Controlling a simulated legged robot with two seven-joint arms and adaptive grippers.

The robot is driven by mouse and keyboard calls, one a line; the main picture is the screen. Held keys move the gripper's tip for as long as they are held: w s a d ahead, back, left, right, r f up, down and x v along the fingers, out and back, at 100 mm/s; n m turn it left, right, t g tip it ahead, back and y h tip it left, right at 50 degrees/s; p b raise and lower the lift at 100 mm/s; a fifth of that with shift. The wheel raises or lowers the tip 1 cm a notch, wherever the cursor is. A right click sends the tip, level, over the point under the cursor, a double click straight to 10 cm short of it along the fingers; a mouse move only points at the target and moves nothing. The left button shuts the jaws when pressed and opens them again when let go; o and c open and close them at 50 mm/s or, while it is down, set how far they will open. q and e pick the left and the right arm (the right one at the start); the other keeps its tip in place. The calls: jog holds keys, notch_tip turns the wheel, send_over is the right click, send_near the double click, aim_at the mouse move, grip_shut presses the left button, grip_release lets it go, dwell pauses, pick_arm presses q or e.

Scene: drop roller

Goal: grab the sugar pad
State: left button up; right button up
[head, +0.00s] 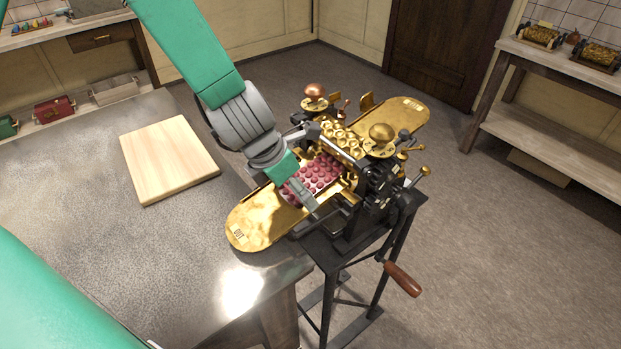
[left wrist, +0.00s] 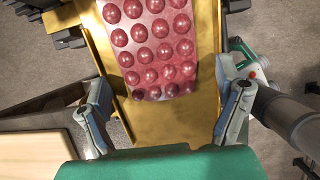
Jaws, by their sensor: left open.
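The sugar pad (head: 318,176) is a dark pink sheet covered in rows of round domes. It lies on the brass tray (head: 262,222) of the roller machine, with its far end close to the brass rollers (head: 341,138). In the left wrist view the pad (left wrist: 152,45) runs out of the top of the picture and its near end lies on the bare brass (left wrist: 165,122). My left gripper (head: 309,171) is over the pad, partly hiding it. In the left wrist view its fingers (left wrist: 161,88) are open, one on each side of the pad, apart from it. My right gripper is not in view.
A pale wooden board (head: 170,158) lies on the dark table (head: 90,190) left of the machine. A crank with a wooden handle (head: 402,279) hangs at the machine's front right. Side benches (head: 560,70) stand along the walls. Floor at the right is clear.

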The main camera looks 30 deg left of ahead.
pick_arm(q)
jog(key=shift+d+r, duration=0.15)
jog(key=shift+d, duration=0.4)
jog(key=c, duration=0.3)
jog(key=shift+s+a, duration=0.1)
jog(key=shift+a, duration=0.3)
jog(key=c, duration=1.1)
jog(key=shift+a, duration=0.45)
jog(key=shift+d+f, duration=0.1)
jog(key=shift+f, duration=0.1)
jog(key=shift+c, duration=1.3)
jog(key=shift+d+r, duration=0.1)
jog(key=shift+p, duration=0.35)
